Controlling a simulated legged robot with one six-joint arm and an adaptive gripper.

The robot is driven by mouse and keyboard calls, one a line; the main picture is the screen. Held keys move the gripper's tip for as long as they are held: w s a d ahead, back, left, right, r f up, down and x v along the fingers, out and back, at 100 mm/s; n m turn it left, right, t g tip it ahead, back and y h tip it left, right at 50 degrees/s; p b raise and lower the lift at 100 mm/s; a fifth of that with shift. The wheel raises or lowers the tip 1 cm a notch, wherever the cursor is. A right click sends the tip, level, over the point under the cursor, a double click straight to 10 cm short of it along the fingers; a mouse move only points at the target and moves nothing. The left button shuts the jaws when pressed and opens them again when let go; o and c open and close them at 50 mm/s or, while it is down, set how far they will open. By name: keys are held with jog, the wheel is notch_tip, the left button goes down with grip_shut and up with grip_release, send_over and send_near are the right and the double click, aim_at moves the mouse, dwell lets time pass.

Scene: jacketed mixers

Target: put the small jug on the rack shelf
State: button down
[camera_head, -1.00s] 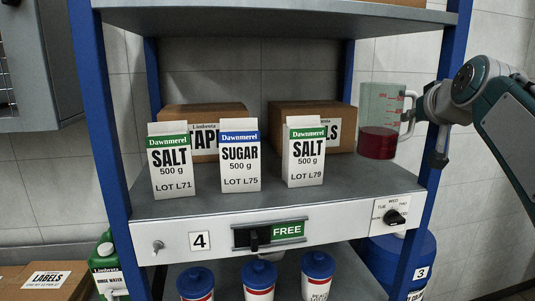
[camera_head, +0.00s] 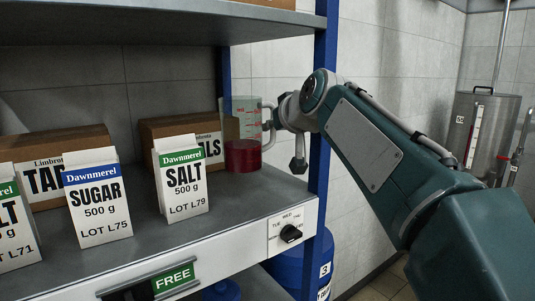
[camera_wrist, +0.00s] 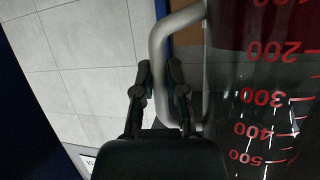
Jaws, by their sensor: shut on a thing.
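The small jug (camera_head: 243,142) is clear, with red markings and red liquid in its lower part. It is upright over the right end of the grey rack shelf (camera_head: 225,212), in front of a cardboard box's right edge. I cannot tell whether its base touches the shelf. My gripper (camera_head: 276,124) reaches in from the right and is shut on the jug's handle. In the wrist view, the fingers (camera_wrist: 162,75) are at the pale handle (camera_wrist: 158,45), and the jug wall (camera_wrist: 265,100) with upside-down numbers fills the right side.
Salt (camera_head: 181,178) and sugar (camera_head: 97,197) cartons stand along the shelf's front, with cardboard boxes (camera_head: 160,130) behind. A blue post (camera_head: 321,120) is close to my arm. A green FREE sign (camera_head: 174,276) is on the front rail. Shelf surface right of the salt carton is bare.

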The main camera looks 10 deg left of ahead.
jog(key=shift+a+f, duration=0.15)
jog(key=shift+f, duration=0.6)
jog(key=f, duration=0.4)
jog(key=shift+d, duration=0.25)
jog(key=c, duration=0.7)
grip_release()
jog(key=shift+a+f, duration=0.1)
jog(key=v, duration=1.2)
